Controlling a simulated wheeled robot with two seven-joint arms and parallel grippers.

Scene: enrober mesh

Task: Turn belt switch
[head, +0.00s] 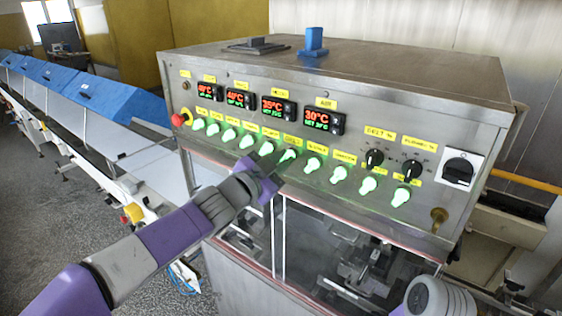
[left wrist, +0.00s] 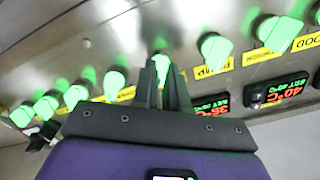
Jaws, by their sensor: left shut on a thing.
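A row of green-lit switches runs across the sloped steel panel (head: 235,160), each under a yellow label. I cannot read the labels well enough to tell which one is the belt switch. My left gripper (head: 276,163) reaches the middle of this row from below. In the left wrist view its two dark fingers (left wrist: 164,72) are closed around one green switch knob (left wrist: 161,62), mostly hidden between them. A neighbouring green switch (left wrist: 215,47) stands free on one side, and another (left wrist: 115,83) on the other. My right gripper is not in view.
Red-digit temperature displays (head: 279,108) sit above the row. A red emergency button (head: 180,119) is at its left end. Black knobs (head: 373,158) and a large rotary switch (head: 459,170) are at the right. A blue-covered conveyor (head: 95,92) extends left.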

